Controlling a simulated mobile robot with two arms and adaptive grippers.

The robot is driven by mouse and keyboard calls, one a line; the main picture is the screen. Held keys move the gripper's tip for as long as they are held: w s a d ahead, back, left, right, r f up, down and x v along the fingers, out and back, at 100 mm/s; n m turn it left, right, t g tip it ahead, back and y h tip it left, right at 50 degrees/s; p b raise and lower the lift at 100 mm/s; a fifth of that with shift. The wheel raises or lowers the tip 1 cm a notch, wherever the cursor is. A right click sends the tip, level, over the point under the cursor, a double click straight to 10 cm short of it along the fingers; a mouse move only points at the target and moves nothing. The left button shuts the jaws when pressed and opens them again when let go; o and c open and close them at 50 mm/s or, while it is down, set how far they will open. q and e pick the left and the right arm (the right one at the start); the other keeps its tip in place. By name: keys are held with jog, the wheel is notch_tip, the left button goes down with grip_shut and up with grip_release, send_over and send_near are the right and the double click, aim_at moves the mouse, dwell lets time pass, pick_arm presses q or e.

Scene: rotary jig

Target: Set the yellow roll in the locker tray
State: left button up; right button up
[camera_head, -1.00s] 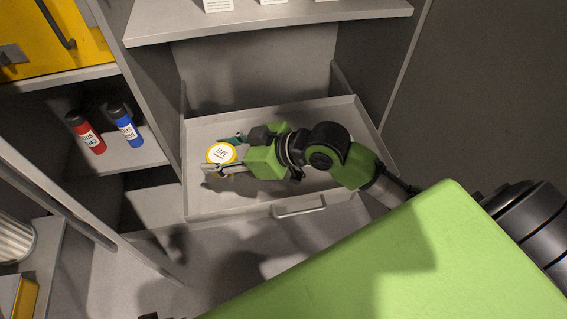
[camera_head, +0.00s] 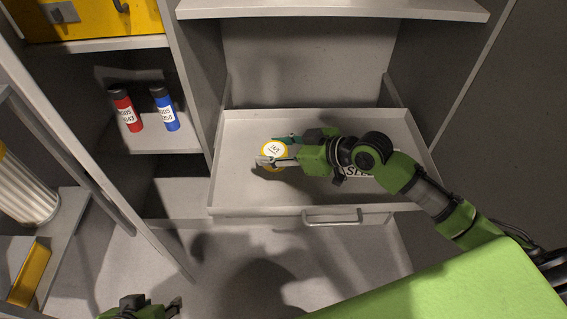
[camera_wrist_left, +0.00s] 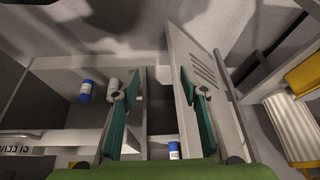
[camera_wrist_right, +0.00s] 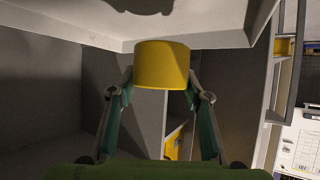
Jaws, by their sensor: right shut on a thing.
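The yellow roll (camera_head: 274,153) has a white labelled top and sits between the fingers of my right gripper (camera_head: 273,151), which is shut on it. The right wrist view shows the plain yellow side of the roll (camera_wrist_right: 162,66) between both fingers. The locker tray (camera_head: 250,203) is pulled out, with a handle on its front. The roll is over the left part of the tray; I cannot tell whether it touches the floor of it. My left gripper (camera_head: 150,310) is at the bottom left of the head view, away from the tray; its fingers are apart and empty in the left wrist view (camera_wrist_left: 160,85).
A red bottle (camera_head: 125,110) and a blue bottle (camera_head: 164,109) stand on a shelf left of the tray. A shelf (camera_head: 330,10) spans above the tray. A white label lies in the tray, partly behind my right arm. A ribbed light cylinder (camera_head: 25,192) stands far left.

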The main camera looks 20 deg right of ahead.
aim_at(282, 152)
jog(key=f, duration=0.1)
jog(key=w+d+f+b, duration=0.1)
jog(key=w+d+f, duration=0.1)
jog(key=shift+w+d+f+b, duration=0.1)
jog(key=shift+d+f+b, duration=0.1)
jog(key=shift+f+b, duration=0.2)
jog(key=shift+w+d+f, duration=0.1)
jog(key=shift+d+f, duration=0.05)
notch_tip(282, 152, down, 3)
jog(key=shift+d+f+b, duration=0.1)
jog(key=shift+b, duration=0.65)
pick_arm(q)
jog(key=w+d+r+t+h, duration=0.1)
jog(key=w+d+r+t, duration=0.1)
jog(key=w+r+t, duration=0.3)
jog(key=w+d+r+t+h, duration=0.1)
jog(key=w+d+r+t, duration=0.2)
jog(key=w+r, duration=0.5)
jog(key=shift+w+d+r+m+t+h, duration=0.2)
jog(key=shift+w+d+m+t+h, duration=0.15)
jog(key=shift+w+t, duration=0.5)
jog(key=shift+r, duration=0.15)
pick_arm(e)
jog(key=shift+f, duration=0.1)
jog(key=o, duration=0.9)
jog(key=shift+f, duration=0.1)
jog(key=o, duration=0.3)
pick_arm(q)
jog(key=shift+r+t, duration=0.2)
jog(key=shift+t, duration=0.05)
